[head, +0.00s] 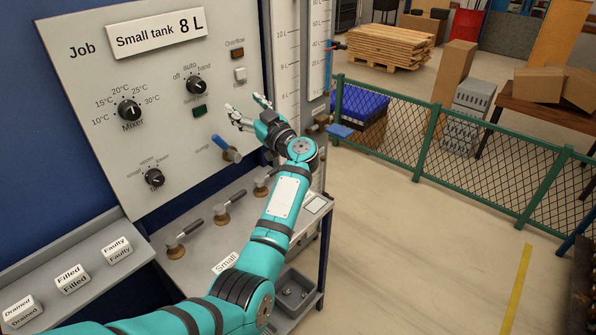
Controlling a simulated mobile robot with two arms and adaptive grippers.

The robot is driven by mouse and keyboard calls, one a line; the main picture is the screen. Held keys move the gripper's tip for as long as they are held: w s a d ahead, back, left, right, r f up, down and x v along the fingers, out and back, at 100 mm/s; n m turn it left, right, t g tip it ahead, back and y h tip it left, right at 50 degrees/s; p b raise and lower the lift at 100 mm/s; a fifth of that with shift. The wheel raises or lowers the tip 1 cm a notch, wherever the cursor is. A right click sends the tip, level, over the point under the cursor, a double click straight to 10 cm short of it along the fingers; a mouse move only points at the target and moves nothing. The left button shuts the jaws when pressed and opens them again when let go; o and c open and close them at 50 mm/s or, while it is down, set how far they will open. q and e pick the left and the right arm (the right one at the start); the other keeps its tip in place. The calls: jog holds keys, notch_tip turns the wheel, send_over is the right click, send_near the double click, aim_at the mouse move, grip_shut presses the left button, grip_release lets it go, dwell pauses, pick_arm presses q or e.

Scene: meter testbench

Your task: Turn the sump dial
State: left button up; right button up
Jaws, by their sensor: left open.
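The panel (75,95) stands at the left and carries several black dials. The dial marked off, auto and hand (196,85) has a blurred label below it that may name the sump. A second dial (129,110) has temperature marks and the label Mixer. A third small dial (154,178) sits lower, its marks hard to read. My left gripper (246,112) is open and empty, to the right of and a little below the off-auto-hand dial, apart from it. My right gripper does not show.
A blue-handled valve (226,149) sits just below my left gripper. Grey lever valves (222,214) line the bench below. An Overflow light (237,54) and a white button (240,75) are above. A green mesh fence (470,165) borders open floor at right.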

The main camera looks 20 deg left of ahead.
pick_arm(q)
jog(key=d+f+m+t+h+b, duration=0.1)
jog(key=d+f+m+t+h, duration=0.9)
jog(key=f+m+h, duration=0.3)
notch_tip(320, 180, down, 3)
jog(key=shift+s+d+f+t+h, duration=0.2)
jog(key=shift+d+t+h, duration=0.1)
jog(key=shift+d, duration=0.3)
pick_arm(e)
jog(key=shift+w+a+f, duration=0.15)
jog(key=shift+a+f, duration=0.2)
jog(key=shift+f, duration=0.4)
